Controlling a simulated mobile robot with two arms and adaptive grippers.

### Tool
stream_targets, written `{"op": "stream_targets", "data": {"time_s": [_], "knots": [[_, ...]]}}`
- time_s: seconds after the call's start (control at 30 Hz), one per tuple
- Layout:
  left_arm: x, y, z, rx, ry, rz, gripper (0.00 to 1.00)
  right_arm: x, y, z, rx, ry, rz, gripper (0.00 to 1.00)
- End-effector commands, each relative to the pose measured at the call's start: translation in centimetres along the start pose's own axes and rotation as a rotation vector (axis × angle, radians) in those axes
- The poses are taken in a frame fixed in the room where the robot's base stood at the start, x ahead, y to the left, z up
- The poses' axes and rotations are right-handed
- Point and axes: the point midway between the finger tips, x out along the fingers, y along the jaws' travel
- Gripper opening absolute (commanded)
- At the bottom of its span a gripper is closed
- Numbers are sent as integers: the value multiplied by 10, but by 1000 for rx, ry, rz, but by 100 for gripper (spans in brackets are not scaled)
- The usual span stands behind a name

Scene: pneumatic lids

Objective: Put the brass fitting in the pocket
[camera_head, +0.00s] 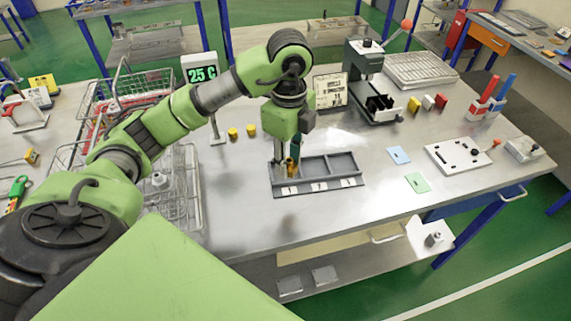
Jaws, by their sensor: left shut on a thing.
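My left gripper (287,161) points down over the left end of a dark grey tray (343,183). The tray has side-by-side pockets and small white labels along its front edge. The gripper is shut on a small brass-coloured piece, the brass fitting (294,164), at or just above the leftmost pocket. The fingers partly hide the fitting and that pocket, so I cannot tell whether it touches the floor. The middle and right pockets look empty. My right gripper is not in view.
Wire baskets (180,190) stand left of the tray, with two yellow pieces (242,132) and a green digital display (202,73) behind. A dark press (368,80) stands behind right. Blue and green cards (417,182) and a white board (458,158) lie right. The front bench is clear.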

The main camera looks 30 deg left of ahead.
Motion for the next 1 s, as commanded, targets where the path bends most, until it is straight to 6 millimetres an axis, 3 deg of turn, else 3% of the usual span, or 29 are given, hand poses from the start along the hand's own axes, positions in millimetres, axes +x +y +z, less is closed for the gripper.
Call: {"op": "stream_targets", "data": {"time_s": [0.13,0.23,0.4,0.6,0.8,1.0], "knots": [[18,-28,23,-3,5,6,0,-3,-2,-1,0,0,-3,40],[40,-39,32,-1,4,7,0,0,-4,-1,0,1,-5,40],[59,-55,46,0,0,1,0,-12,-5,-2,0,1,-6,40],[74,-64,53,2,0,2,0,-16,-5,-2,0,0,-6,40],[99,-63,52,4,0,1,0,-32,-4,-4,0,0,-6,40],[104,-64,53,4,0,-3,0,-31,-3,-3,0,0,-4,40]]}}
